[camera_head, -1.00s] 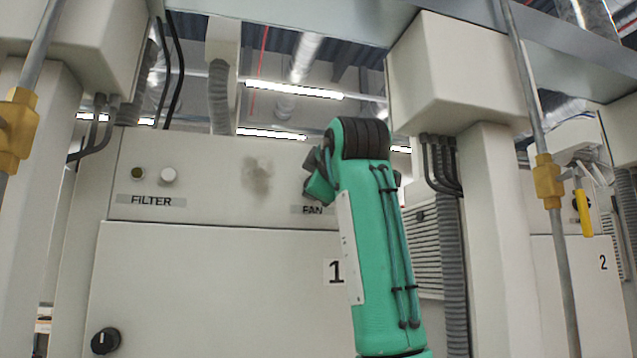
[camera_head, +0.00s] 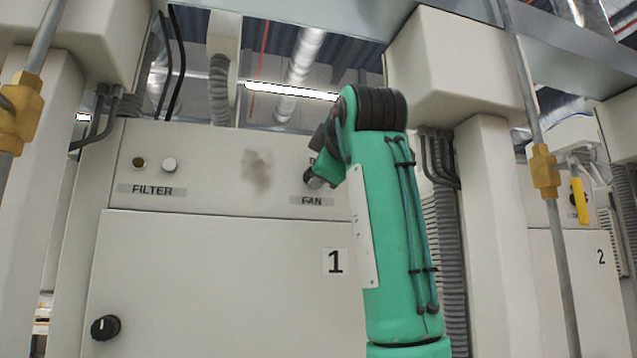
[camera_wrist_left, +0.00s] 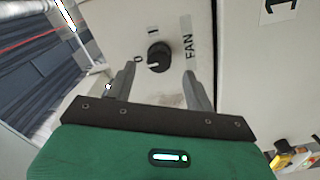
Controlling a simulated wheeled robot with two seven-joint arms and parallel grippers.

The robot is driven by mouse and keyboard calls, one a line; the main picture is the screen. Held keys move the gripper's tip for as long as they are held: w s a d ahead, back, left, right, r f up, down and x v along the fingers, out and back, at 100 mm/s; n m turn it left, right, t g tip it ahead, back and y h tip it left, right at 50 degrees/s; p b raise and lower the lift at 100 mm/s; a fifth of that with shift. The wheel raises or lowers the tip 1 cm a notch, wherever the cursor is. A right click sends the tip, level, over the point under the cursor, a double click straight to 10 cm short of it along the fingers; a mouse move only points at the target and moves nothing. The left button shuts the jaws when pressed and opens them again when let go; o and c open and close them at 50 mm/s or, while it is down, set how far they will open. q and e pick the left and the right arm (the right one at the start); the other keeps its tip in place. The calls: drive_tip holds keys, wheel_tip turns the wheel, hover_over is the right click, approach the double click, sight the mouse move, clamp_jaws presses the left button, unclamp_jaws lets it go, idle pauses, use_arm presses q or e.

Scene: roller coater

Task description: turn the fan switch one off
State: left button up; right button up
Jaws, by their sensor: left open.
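The fan switch is a black round knob with a white mark, clear in the left wrist view (camera_wrist_left: 159,56) above the FAN label (camera_wrist_left: 187,50). My left gripper (camera_wrist_left: 159,72) is open, with one finger on each side of the knob in that view. The fingers look empty; I cannot tell how far their tips are from the panel. In the head view my green left wrist hides part of the area above the FAN label (camera_head: 312,201). My right gripper is not in view.
A metal pipe with a brass fitting (camera_head: 545,170) stands at the right. The space before the door's left part is clear.

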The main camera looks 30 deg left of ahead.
use_arm(q)
drive_tip(key=b+v, duration=0.3)
drive_tip(key=v, duration=0.6)
idle(0.4)
